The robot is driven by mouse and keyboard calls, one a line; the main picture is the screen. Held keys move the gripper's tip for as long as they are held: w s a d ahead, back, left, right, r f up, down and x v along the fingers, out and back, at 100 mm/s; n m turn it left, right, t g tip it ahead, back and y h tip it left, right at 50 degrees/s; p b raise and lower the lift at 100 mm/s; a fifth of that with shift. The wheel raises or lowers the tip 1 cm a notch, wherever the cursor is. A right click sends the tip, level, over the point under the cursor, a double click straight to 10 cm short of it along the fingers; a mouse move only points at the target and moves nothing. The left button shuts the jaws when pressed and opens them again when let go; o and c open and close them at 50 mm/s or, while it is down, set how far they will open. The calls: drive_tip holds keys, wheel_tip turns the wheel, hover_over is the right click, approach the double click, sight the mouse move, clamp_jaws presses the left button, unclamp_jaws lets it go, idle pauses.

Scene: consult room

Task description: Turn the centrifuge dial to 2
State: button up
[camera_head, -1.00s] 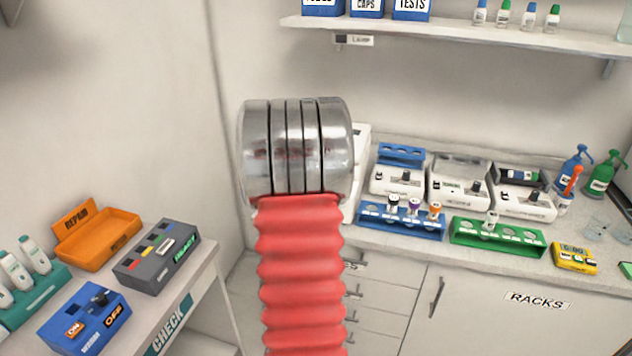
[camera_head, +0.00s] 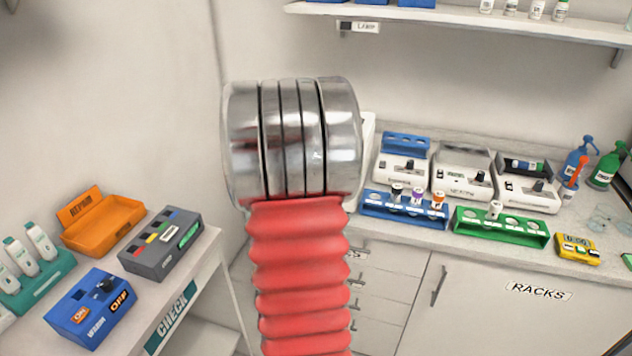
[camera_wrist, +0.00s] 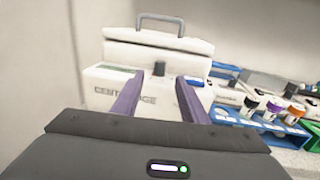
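The white centrifuge (camera_wrist: 108,88) stands ahead of my gripper in the wrist view, with a grey handle (camera_wrist: 160,18) on its raised lid. Its dark dial (camera_wrist: 159,68) sticks up near the middle of its front part. My gripper (camera_wrist: 160,88) points at the centrifuge; its two purple fingers are wide apart, with the dial seen between them and nothing held. The fingers appear short of the dial and not touching it. The dial's setting and number marks are too small to read. In the head view my arm hides the gripper and nearly all of the centrifuge.
Right of the centrifuge, several white devices (camera_head: 462,172) stand behind a blue tube rack (camera_head: 404,208) and a green rack (camera_head: 501,228). A side table holds an orange tray (camera_head: 104,222) and control boxes.

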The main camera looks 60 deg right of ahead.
drive_tip(key=shift+r, duration=0.15)
drive_tip(key=s+a+r+m+g+y, duration=0.1)
drive_tip(key=s+a+r+m+g, duration=0.15)
drive_tip(key=a+m+g, duration=0.35)
drive_tip(key=s+a+r+m+g+y, duration=0.1)
drive_tip(key=s+a+r+m, duration=0.1)
drive_tip(key=a+r+m, duration=0.35)
drive_tip(key=w+a+f+m+t+y, duration=0.1)
drive_tip(key=a+y, duration=0.4)
drive_tip(key=a, duration=0.8)
drive_tip(key=w+a+f+m+t+y, duration=0.1)
drive_tip(key=w+a+m+t+y, duration=0.2)
drive_tip(key=a, duration=1)
drive_tip(key=w+a+f+m+t+y, duration=0.1)
drive_tip(key=w+a+m+t+y, duration=0.2)
drive_tip(key=a, duration=1)
drive_tip(key=m+y, duration=0.2)
drive_tip(key=y, duration=0.2)
drive_tip(key=shift+a+m+t, duration=0.3)
drive_tip(key=shift+m, duration=0.05)
drive_tip(key=shift+w, duration=0.1)
drive_tip(key=shift+c, duration=0.2)
